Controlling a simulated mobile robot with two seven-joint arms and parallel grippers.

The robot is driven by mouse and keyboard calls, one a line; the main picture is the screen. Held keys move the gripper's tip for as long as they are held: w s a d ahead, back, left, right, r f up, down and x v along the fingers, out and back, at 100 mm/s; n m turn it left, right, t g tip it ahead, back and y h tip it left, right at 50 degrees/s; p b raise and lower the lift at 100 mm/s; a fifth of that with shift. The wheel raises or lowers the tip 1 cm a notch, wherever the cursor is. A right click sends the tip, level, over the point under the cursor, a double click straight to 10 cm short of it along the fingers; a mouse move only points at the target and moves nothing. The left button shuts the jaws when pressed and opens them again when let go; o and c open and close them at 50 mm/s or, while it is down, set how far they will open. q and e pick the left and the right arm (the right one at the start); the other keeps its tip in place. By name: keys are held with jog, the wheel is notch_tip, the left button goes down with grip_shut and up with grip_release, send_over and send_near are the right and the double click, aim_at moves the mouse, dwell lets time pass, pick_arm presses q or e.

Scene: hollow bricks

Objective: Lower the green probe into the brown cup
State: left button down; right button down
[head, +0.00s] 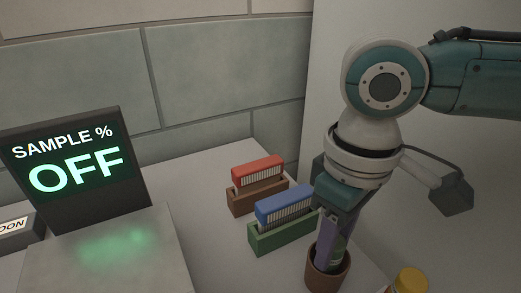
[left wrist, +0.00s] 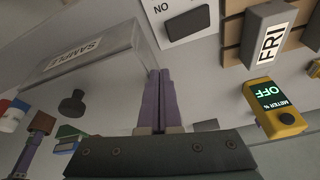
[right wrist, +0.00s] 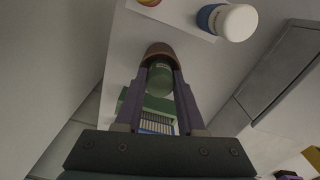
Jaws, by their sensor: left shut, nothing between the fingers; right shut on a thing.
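The brown cup (head: 317,281) stands upright at the right front of the white counter in the head view. My right gripper (head: 330,250) points down into its mouth, shut on the green probe (right wrist: 160,78). In the right wrist view, the brown cup (right wrist: 159,49) rim shows just beyond the probe and fingertips. The probe's lower end is hidden; I cannot tell how deep it sits. My left gripper (left wrist: 160,95) is shut and empty in the left wrist view, apart from the cup.
A green holder (head: 285,233) with a blue block and a brown holder (head: 258,198) with a red block stand left of the cup. A yellow-capped bottle (head: 410,281) is close right. A dark display (head: 76,170) reads SAMPLE % OFF. A yellow meter (left wrist: 274,108) reads OFF.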

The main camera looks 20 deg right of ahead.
jog(key=shift+f, duration=0.15)
jog(key=shift+c, duration=2.2)
grip_release()
